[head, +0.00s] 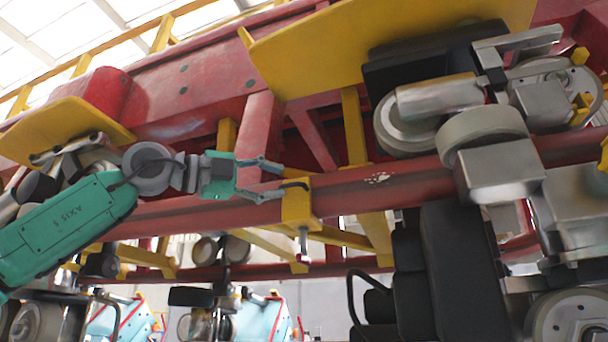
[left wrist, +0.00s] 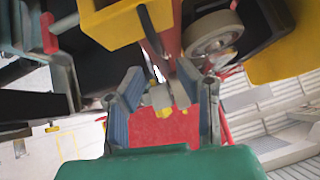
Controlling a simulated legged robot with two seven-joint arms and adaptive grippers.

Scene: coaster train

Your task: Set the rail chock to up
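The rail chock is a yellow block (head: 298,205) on the red rail (head: 380,187), with a dark handle across its upper front and a metal bolt hanging below. My left gripper (head: 276,181) points right, just left of the chock. Its two fingers are spread, one above the other, with their tips close to the handle; I cannot tell whether they touch it. In the left wrist view the fingers (left wrist: 165,92) stand apart, with nothing clearly gripped. A yellow block (left wrist: 112,22) with a dark handle, apparently the chock, shows beyond them at the top. My right gripper is not in view.
A wheel assembly (head: 480,125) with grey wheels and metal housings hangs on the right. Black seats (head: 455,265) hang below the rail. Yellow plates and red beams are close above my left arm. Blue-panelled cars (head: 262,318) stand lower in the background.

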